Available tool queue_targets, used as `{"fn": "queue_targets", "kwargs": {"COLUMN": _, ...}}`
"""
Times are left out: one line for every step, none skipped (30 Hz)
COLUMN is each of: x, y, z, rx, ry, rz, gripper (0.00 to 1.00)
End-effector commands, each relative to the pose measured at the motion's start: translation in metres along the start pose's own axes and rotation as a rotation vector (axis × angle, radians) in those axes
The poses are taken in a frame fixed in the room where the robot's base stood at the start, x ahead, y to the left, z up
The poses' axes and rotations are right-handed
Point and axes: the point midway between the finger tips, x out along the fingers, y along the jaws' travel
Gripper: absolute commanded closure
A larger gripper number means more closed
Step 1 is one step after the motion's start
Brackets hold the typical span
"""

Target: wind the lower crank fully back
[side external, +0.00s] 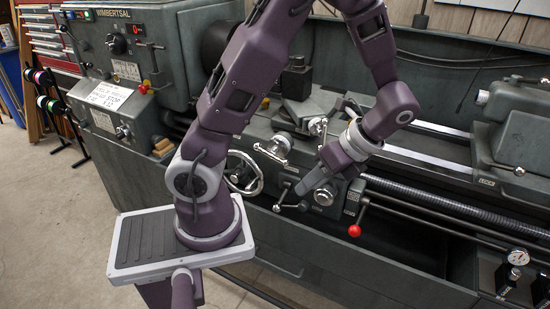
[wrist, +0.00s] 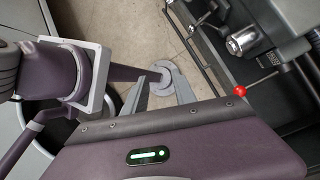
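Two bright metal cranks show on the lathe carriage in the side view. The lower crank (side external: 273,149) sits on the carriage front, left of my gripper, and the upper crank (side external: 318,126) is above and right of it. A spoked handwheel (side external: 243,173) is further left and lower. My gripper (side external: 306,188) hangs in front of the carriage, pointing down and left, apart from the lower crank. In the wrist view my gripper (wrist: 161,92) has its two grey fingers spread, with only floor and a round grey foot between them. I cannot make out the lower crank in the wrist view.
A red-ball lever (side external: 355,230) stands out below my gripper, and it shows in the wrist view (wrist: 240,90). A chrome knob (side external: 323,196) is close to the gripper. The tailstock (side external: 518,130) is at right. Open floor (side external: 60,210) lies at left.

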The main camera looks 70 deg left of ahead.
Motion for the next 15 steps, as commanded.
{"fn": "queue_targets", "kwargs": {"x": 0.024, "y": -0.011, "z": 0.000, "rx": 0.132, "ry": -0.124, "rz": 0.059, "gripper": 0.67}}
{"fn": "queue_targets", "kwargs": {"x": 0.037, "y": -0.017, "z": 0.003, "rx": 0.218, "ry": -0.197, "rz": 0.096, "gripper": 0.67}}
{"fn": "queue_targets", "kwargs": {"x": 0.054, "y": -0.025, "z": 0.007, "rx": 0.333, "ry": -0.294, "rz": 0.148, "gripper": 0.67}}
{"fn": "queue_targets", "kwargs": {"x": 0.066, "y": -0.031, "z": 0.011, "rx": 0.418, "ry": -0.366, "rz": 0.193, "gripper": 0.67}}
{"fn": "queue_targets", "kwargs": {"x": 0.078, "y": -0.037, "z": 0.017, "rx": 0.503, "ry": -0.440, "rz": 0.241, "gripper": 0.67}}
{"fn": "queue_targets", "kwargs": {"x": 0.092, "y": -0.044, "z": 0.025, "rx": 0.613, "ry": -0.537, "rz": 0.310, "gripper": 0.67}}
{"fn": "queue_targets", "kwargs": {"x": 0.102, "y": -0.050, "z": 0.031, "rx": 0.696, "ry": -0.610, "rz": 0.367, "gripper": 0.67}}
{"fn": "queue_targets", "kwargs": {"x": 0.110, "y": -0.056, "z": 0.037, "rx": 0.773, "ry": -0.680, "rz": 0.427, "gripper": 0.67}}
{"fn": "queue_targets", "kwargs": {"x": 0.119, "y": -0.063, "z": 0.046, "rx": 0.867, "ry": -0.768, "rz": 0.509, "gripper": 0.67}}
{"fn": "queue_targets", "kwargs": {"x": 0.124, "y": -0.069, "z": 0.052, "rx": 0.932, "ry": -0.830, "rz": 0.569, "gripper": 0.67}}
{"fn": "queue_targets", "kwargs": {"x": 0.128, "y": -0.074, "z": 0.058, "rx": 0.988, "ry": -0.885, "rz": 0.629, "gripper": 0.67}}
{"fn": "queue_targets", "kwargs": {"x": 0.131, "y": -0.080, "z": 0.064, "rx": 1.053, "ry": -0.951, "rz": 0.705, "gripper": 0.67}}
{"fn": "queue_targets", "kwargs": {"x": 0.133, "y": -0.084, "z": 0.068, "rx": 1.094, "ry": -0.992, "rz": 0.756, "gripper": 0.67}}
{"fn": "queue_targets", "kwargs": {"x": 0.135, "y": -0.088, "z": 0.071, "rx": 1.124, "ry": -1.024, "rz": 0.798, "gripper": 0.67}}
{"fn": "queue_targets", "kwargs": {"x": 0.136, "y": -0.091, "z": 0.074, "rx": 1.157, "ry": -1.057, "rz": 0.844, "gripper": 0.67}}
